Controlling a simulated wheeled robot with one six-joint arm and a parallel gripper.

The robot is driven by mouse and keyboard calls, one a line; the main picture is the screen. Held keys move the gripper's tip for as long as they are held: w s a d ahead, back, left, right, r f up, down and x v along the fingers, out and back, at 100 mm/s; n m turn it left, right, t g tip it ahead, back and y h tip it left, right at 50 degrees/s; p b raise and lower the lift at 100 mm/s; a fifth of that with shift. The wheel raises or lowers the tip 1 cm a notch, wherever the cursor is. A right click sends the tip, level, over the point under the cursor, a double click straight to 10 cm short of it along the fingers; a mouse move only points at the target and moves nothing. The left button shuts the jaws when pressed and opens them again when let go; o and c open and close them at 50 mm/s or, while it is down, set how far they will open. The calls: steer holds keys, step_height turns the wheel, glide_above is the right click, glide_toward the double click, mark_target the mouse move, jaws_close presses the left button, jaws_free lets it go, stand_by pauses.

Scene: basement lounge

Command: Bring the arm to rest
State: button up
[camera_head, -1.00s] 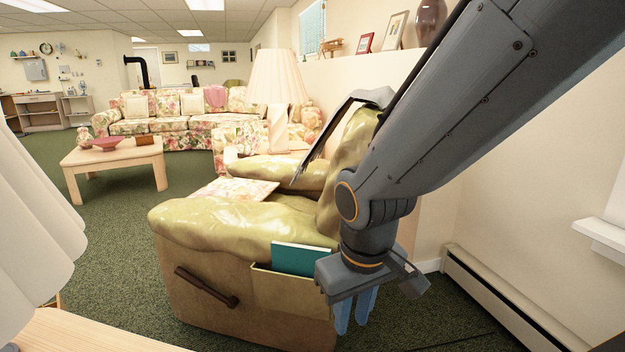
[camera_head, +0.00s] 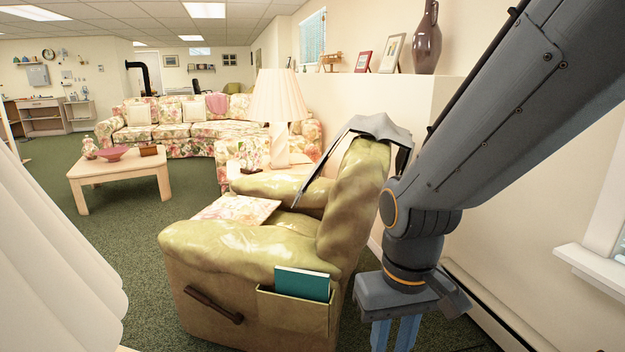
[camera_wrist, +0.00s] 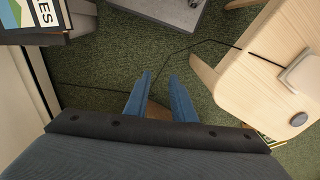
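My gripper (camera_head: 394,335) hangs down at the lower right in the head view, beside the right side of the green armchair (camera_head: 345,215). Its two blue fingers are apart, and the frame's bottom edge cuts their tips. In the wrist view the gripper (camera_wrist: 160,76) shows two separated fingers with nothing gripped. A brown thing shows between and below them; I cannot tell what it is. My arm comes down from the upper right, bent at the elbow.
A teal book (camera_head: 302,284) sits in the armchair's side pocket. A lampshade (camera_head: 50,270) is close at left. A wall and baseboard heater (camera_head: 490,305) are at right. In the wrist view, a wooden table (camera_wrist: 262,75) is at right and books (camera_wrist: 45,18) at upper left.

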steer(key=s+d+r+m+p, duration=0.1)
steer(key=d+r+m+p, duration=0.1)
steer(key=d+r+p, duration=0.5)
steer(key=r+p, duration=0.1)
steer(key=p, duration=0.1)
steer(key=shift+s+p, duration=0.2)
steer(key=shift+p, duration=0.1)
